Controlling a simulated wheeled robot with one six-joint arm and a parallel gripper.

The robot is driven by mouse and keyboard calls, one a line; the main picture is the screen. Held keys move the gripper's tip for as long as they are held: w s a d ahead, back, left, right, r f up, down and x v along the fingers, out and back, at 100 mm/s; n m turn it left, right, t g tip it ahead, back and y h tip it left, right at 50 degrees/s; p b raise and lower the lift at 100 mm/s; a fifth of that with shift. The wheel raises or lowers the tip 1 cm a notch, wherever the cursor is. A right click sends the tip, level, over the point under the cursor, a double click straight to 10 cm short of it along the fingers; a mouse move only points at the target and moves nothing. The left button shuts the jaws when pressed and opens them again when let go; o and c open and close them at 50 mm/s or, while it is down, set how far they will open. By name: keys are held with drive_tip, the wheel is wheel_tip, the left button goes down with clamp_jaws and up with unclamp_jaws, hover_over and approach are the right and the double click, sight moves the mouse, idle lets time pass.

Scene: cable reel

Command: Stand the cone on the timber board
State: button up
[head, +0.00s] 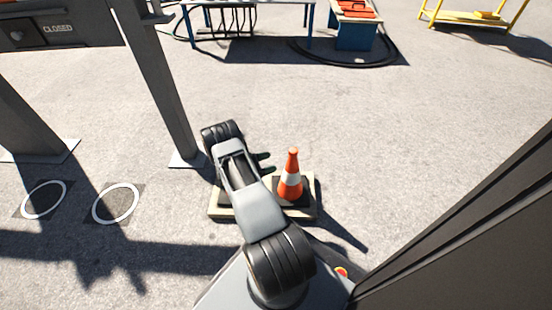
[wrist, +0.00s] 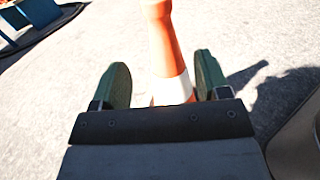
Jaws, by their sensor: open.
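The orange cone (head: 291,178) with a white band stands upright on the right part of the pale timber board (head: 262,213), by what the head view shows. My arm hides the middle of the board. My gripper (head: 268,162) is open, just left of the cone in the head view. In the wrist view the cone (wrist: 163,40) shows between the two green fingers, with a gap on each side. Its lower part is hidden behind my gripper's body.
A grey post (head: 160,90) with a foot plate stands left of the board. Two white rings (head: 116,203) mark the ground further left. A blue-legged table (head: 250,5) and a blue stand (head: 355,33) with a black cable are at the back. The ground right of the cone is clear.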

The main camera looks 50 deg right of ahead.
drive_tip(key=w+a+r+m+y, duration=0.35)
drive_tip(key=a+r, duration=0.25)
drive_tip(key=r, duration=0.5)
drive_tip(key=s+a+r+m+t+y, duration=0.2)
drive_tip(key=s+a+r+t+y, duration=0.1)
drive_tip(key=a, duration=0.6)
drive_tip(key=s+a+r+m+t+y, duration=0.3)
drive_tip(key=a+r+t+y, duration=0.1)
drive_tip(key=a+r, duration=0.4)
drive_tip(key=s+a+r+m+t+y, duration=0.3)
drive_tip(key=a+r+t+y, duration=0.1)
drive_tip(key=a, duration=0.7)
wheel_tip(320, 180, up, 2)
drive_tip(key=shift+s+r+t+y, duration=0.1)
drive_tip(key=shift+s+t+y, duration=0.25)
drive_tip(key=shift+t, duration=0.35)
drive_tip(key=shift+a, duration=0.1)
